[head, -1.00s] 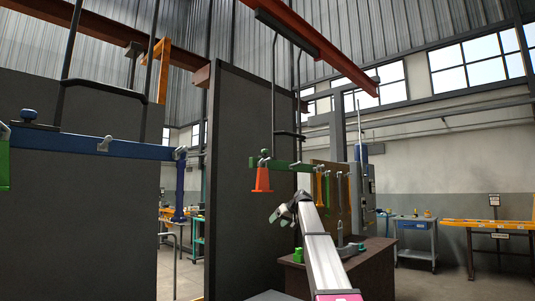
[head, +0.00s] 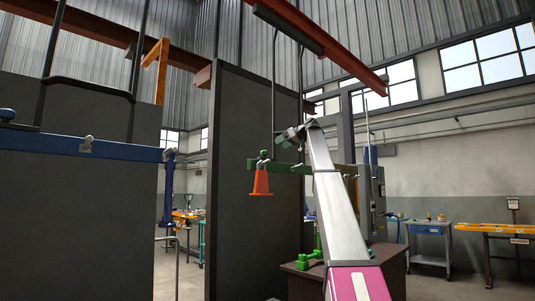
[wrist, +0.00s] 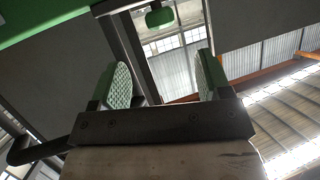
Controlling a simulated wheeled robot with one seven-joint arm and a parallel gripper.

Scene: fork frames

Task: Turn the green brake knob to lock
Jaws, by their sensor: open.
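A green brake knob (head: 264,154) stands on top of the left end of a green beam (head: 300,168) in the head view. An orange cone-shaped piece (head: 261,182) hangs under that end. My gripper (head: 294,135) is raised just above and right of the knob. In the wrist view my gripper (wrist: 163,78) is open and empty, its two green-padded fingers apart. A green knob-like piece (wrist: 159,18) shows ahead, between and beyond the fingers, apart from both. Part of a green beam (wrist: 45,18) crosses the upper left corner. The knob's turn position is too small to tell.
A tall dark panel (head: 240,220) stands behind the knob. A blue beam (head: 80,147) crosses at left. A dark workbench (head: 385,270) with green parts is below my arm. Dark bars (head: 275,90) hang from the red overhead beam (head: 310,40). Open floor lies at right.

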